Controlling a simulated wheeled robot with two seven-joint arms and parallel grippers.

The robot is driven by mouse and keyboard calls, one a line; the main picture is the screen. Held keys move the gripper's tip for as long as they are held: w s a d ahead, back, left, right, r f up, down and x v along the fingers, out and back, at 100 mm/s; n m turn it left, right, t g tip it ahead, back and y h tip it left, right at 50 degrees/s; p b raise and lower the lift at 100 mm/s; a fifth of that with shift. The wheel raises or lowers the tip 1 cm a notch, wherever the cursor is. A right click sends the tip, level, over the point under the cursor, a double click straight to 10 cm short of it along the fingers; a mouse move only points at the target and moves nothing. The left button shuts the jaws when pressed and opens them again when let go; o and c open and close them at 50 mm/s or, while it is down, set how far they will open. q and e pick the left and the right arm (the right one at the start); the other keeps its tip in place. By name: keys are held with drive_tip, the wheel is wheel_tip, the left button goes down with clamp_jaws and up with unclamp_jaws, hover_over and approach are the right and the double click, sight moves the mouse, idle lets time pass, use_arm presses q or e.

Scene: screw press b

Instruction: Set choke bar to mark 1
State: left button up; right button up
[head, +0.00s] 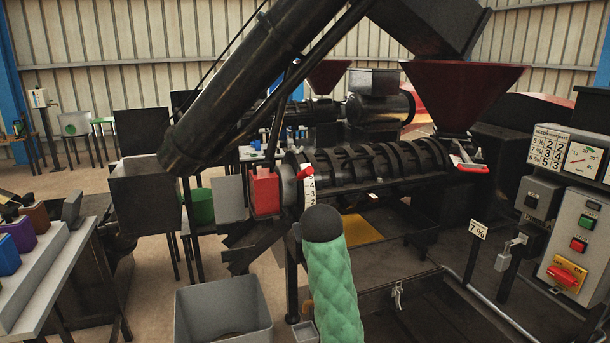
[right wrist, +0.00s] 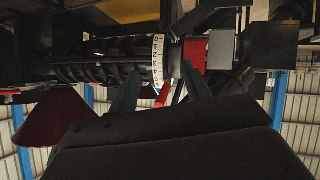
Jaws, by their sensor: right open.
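The choke bar, a red handle (head: 305,172), is at the top of a white numbered scale (head: 310,190) at the left end of the dark press barrel. In the right wrist view, which is upside down, the red bar (right wrist: 162,95) is at the 5 end of the scale (right wrist: 157,58), far from mark 1. My right gripper (right wrist: 161,73) is open, with a finger on each side of the bar; I cannot tell whether it touches. In the head view this gripper is hidden behind my green-sleeved arm. My left gripper is not in view.
A red box (head: 265,192) is just left of the scale. A slanted dark tube (head: 235,95) hangs above. A grey bin (head: 223,310) stands below left. A dark red hopper (head: 462,90) and control panel (head: 575,235) are right. A 7 % sign (head: 479,229) stands before the panel.

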drive_tip(key=w+a+r+n+t+h, duration=0.1)
drive_tip(key=w+r+n+h, duration=0.1)
drive_tip(key=w+r, duration=0.45)
drive_tip(key=n+t+h, duration=0.4)
drive_tip(key=n, duration=1.1)
approach(303, 175)
drive_tip(key=x, duration=0.4)
drive_tip(key=n, duration=0.2)
drive_tip(key=shift+f+n, duration=0.15)
drive_tip(key=shift+n, duration=0.25)
drive_tip(key=p+x, duration=0.2)
drive_tip(key=x, duration=0.4)
drive_tip(key=shift+w+d+p, duration=0.15)
drive_tip(key=shift+w+p, duration=0.1)
drive_tip(key=shift+p, duration=0.15)
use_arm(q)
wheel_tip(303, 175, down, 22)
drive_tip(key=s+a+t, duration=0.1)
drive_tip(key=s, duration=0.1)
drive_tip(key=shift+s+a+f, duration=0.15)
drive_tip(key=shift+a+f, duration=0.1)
use_arm(e)
drive_tip(key=shift+w+d, duration=0.25)
drive_tip(key=shift+w, duration=0.35)
drive_tip(key=shift+c, duration=0.2)
clamp_jaws()
